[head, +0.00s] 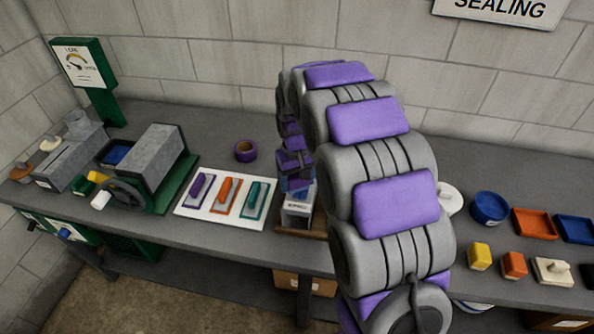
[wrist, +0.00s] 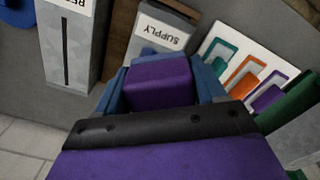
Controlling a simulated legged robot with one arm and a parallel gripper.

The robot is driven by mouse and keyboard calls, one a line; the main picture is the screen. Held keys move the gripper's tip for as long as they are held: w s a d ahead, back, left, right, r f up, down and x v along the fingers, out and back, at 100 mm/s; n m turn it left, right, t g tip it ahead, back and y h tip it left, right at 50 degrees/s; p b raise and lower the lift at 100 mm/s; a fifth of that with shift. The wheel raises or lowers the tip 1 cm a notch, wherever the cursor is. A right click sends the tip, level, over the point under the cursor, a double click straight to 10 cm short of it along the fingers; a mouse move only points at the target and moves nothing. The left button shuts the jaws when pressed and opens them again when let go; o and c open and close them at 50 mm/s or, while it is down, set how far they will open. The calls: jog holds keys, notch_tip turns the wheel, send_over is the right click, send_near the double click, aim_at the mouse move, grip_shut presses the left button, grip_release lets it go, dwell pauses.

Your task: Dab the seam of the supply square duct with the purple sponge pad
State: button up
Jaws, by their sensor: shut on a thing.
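In the wrist view, my gripper (wrist: 160,78) has its blue fingers shut on the purple sponge pad (wrist: 158,88). The grey supply square duct (wrist: 168,32), marked "SUPPLY", stands just beyond the pad. I cannot tell whether the pad touches it, and its seam is hidden or not clear. In the head view, my gripper (head: 297,181) is over the supply duct (head: 298,208), whose top and label are partly covered. The pad cannot be made out there.
A grey duct with a dark slit (wrist: 73,45) stands beside the supply duct on the bench. A white board (head: 224,203) holds purple, orange and teal handled tools. A tape roll (head: 245,151) lies behind it. Yellow (head: 480,257) and orange (head: 514,265) blocks lie right of my arm.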

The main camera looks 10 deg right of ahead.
jog(key=shift+r, duration=0.5)
jog(key=shift+d+r, duration=0.1)
jog(key=shift+r, duration=0.15)
jog(key=shift+d+r, duration=0.15)
jog(key=shift+d, duration=0.45)
jog(key=shift+a, duration=0.6)
